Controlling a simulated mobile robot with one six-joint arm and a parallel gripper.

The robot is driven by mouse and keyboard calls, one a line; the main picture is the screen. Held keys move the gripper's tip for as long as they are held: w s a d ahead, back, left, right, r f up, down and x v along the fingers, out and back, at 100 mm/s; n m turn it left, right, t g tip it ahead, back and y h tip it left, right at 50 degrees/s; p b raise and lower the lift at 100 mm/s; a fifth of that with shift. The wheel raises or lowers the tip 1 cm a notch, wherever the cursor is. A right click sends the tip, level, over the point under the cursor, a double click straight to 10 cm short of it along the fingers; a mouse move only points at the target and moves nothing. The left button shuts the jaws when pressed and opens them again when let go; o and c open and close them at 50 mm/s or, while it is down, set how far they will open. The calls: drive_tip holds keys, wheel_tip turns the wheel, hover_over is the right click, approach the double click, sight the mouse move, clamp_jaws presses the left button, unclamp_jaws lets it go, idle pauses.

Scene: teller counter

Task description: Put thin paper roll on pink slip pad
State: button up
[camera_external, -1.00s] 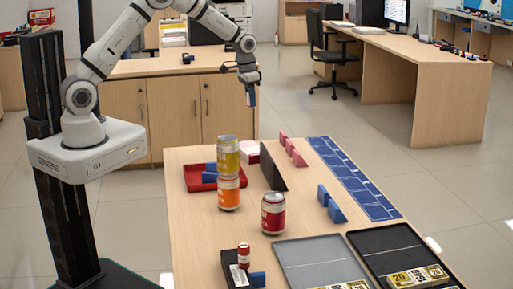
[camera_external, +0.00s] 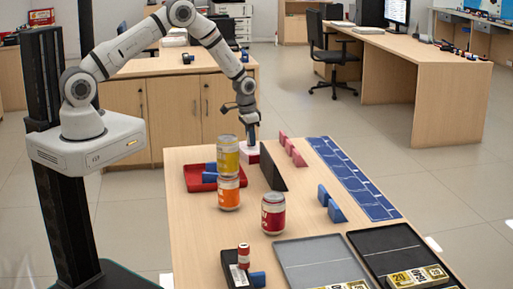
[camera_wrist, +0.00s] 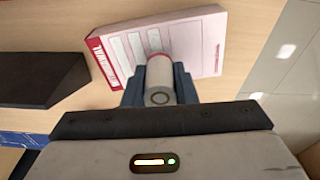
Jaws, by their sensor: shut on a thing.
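The thin paper roll (camera_wrist: 160,80), pale with a ringed end, stands between the blue-grey fingers of my gripper (camera_wrist: 160,85) in the wrist view. My gripper is shut on it. The pink slip pad (camera_wrist: 205,40), white-topped with a pink-red edge, lies just beyond and beneath the roll.
A black divider (camera_external: 272,168) stands close beside the pad.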

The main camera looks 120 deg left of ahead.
drive_tip(key=shift+f, duration=0.2)
drive_tip(key=shift+f, duration=0.1)
drive_tip(key=shift+f+b, duration=0.15)
drive_tip(key=shift+b, duration=0.2)
drive_tip(key=o, duration=1)
drive_tip(key=shift+c, duration=0.2)
